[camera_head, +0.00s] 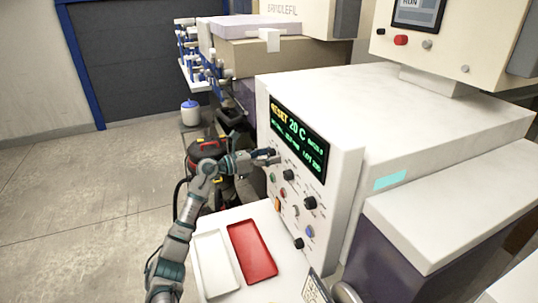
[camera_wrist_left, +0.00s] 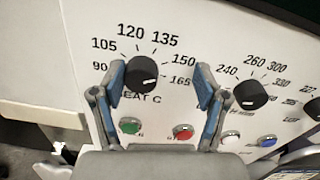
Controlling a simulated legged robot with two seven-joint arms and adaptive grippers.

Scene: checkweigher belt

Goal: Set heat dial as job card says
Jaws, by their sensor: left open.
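The heat dial (camera_wrist_left: 143,70) is a black knob on the white panel, with "HEAT C" partly covered below it and marks from 90 to 165 around it. A pale line on the knob points to its right, roughly toward 165. My left gripper (camera_wrist_left: 160,78) is open, its blue-grey fingers on either side of the dial; contact cannot be told. In the head view my left gripper (camera_head: 272,157) is at the panel's left edge, below the display (camera_head: 298,138), which reads "RESET 20 C". A card-like sheet (camera_head: 317,290) is at the bottom edge, its text unreadable. My right gripper is out of view.
A second dial (camera_wrist_left: 250,95) and a third knob (camera_wrist_left: 313,108) are to the right. Green (camera_wrist_left: 130,126), red (camera_wrist_left: 183,132), white (camera_wrist_left: 230,137) and blue (camera_wrist_left: 267,141) buttons sit below. A white tray (camera_head: 198,237) and a red tray (camera_head: 268,270) lie in front of the panel.

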